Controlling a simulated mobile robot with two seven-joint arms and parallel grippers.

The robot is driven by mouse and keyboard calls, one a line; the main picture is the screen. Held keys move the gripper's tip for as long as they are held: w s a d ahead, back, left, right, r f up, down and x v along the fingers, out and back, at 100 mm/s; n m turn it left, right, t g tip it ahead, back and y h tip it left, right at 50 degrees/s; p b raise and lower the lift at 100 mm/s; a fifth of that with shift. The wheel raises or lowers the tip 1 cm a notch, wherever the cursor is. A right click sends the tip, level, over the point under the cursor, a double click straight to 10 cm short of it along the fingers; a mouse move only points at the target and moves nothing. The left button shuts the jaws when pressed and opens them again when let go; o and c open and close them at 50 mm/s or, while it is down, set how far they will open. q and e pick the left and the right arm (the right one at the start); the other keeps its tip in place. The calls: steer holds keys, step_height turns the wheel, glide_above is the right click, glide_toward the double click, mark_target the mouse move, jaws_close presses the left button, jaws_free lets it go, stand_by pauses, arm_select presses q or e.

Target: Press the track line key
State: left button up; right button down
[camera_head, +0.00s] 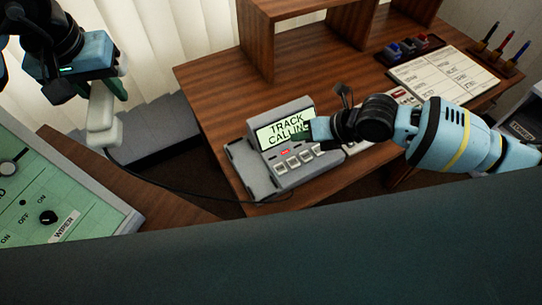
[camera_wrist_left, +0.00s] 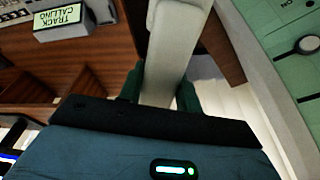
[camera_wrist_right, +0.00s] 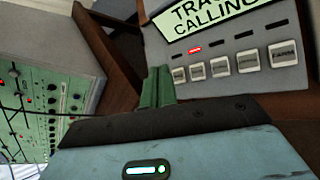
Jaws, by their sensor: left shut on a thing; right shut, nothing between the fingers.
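The grey desk phone unit (camera_head: 288,183) sits on the wooden desk, its screen (camera_head: 284,130) reading "TRACK CALLING". Below the screen is a row of pale keys (camera_wrist_right: 220,66) with small labels I cannot read reliably. A red lamp (camera_wrist_right: 195,49) is lit above the left part of the row. My right gripper (camera_wrist_right: 157,82) is shut and empty, its green fingers in front of the unit's left side in the right wrist view; contact cannot be told. In the head view its arm covers the screen's right edge. My left gripper (camera_head: 108,88) is shut on the pale handset (camera_head: 103,120), away from the unit.
A green control panel (camera_head: 50,195) with knobs stands at the lower left. A wooden shelf (camera_head: 300,45), a paper chart (camera_head: 445,75) and a pen holder (camera_head: 497,62) are on the desk's far side. A dark cord (camera_head: 180,192) runs left from the unit.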

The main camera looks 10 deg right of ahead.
mark_target(297, 164)
arm_select(q)
steer(key=shift+a, duration=0.1)
arm_select(e)
steer(key=shift+w, duration=0.1)
stand_by(0.3)
